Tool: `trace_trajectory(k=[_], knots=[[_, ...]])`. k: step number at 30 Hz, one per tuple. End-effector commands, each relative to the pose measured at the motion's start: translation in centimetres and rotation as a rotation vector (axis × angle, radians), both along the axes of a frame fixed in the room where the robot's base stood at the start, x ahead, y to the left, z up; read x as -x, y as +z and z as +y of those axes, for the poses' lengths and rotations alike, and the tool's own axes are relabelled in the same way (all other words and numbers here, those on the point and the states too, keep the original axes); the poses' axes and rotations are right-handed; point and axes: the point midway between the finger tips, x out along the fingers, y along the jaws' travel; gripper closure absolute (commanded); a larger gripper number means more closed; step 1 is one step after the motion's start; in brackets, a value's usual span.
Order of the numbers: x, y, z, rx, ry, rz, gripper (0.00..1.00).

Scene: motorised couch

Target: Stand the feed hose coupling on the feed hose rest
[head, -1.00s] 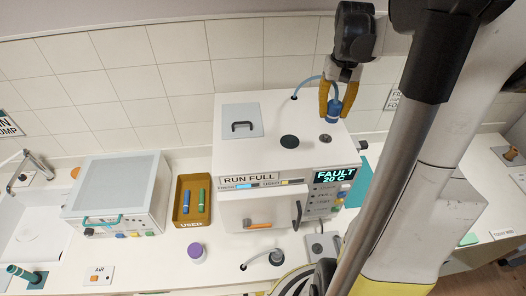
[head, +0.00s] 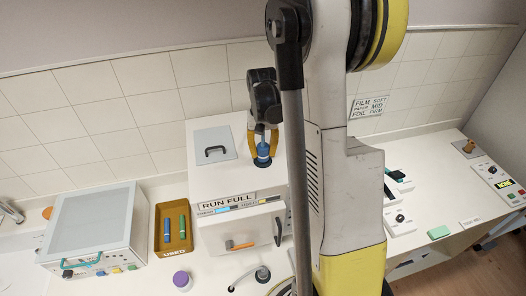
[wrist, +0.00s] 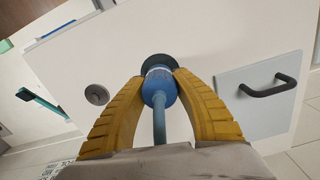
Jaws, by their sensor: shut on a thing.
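My gripper (head: 263,150) has yellow fingers shut on the blue feed hose coupling (head: 262,161), above the top of the white machine. In the wrist view the coupling (wrist: 159,90) is between the fingertips, with the blue hose (wrist: 159,125) running back from it towards the camera. Its far end is over a dark round disc (wrist: 156,60) on the machine top, probably the feed hose rest. The coupling covers much of the disc. I cannot tell whether they touch. A grey round port (wrist: 97,94) lies to the left.
The white machine (head: 245,215) has a lid with a dark handle (head: 215,151). A tan tray (head: 173,240) with blue and green tubes, a grey-topped box (head: 95,222) and a purple-capped jar (head: 182,280) stand to the left. My arm hides the machine's right side.

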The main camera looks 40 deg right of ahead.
Motion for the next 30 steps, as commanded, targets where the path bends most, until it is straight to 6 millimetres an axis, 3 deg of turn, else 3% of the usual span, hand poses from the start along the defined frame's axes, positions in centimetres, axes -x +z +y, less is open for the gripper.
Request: trace_trajectory(k=[14,15,17,26,30], knots=[[0.0,-1.3,0.0,0.000,0.000,0.000,0.97],[0.0,-1.3,0.0,0.000,0.000,0.000,0.62],[0.0,-1.2,0.0,0.000,0.000,0.000,0.48],[0.0,-1.0,0.0,0.000,0.001,0.000,0.48],[0.0,0.0,0.0,0.000,0.001,0.000,0.48]])
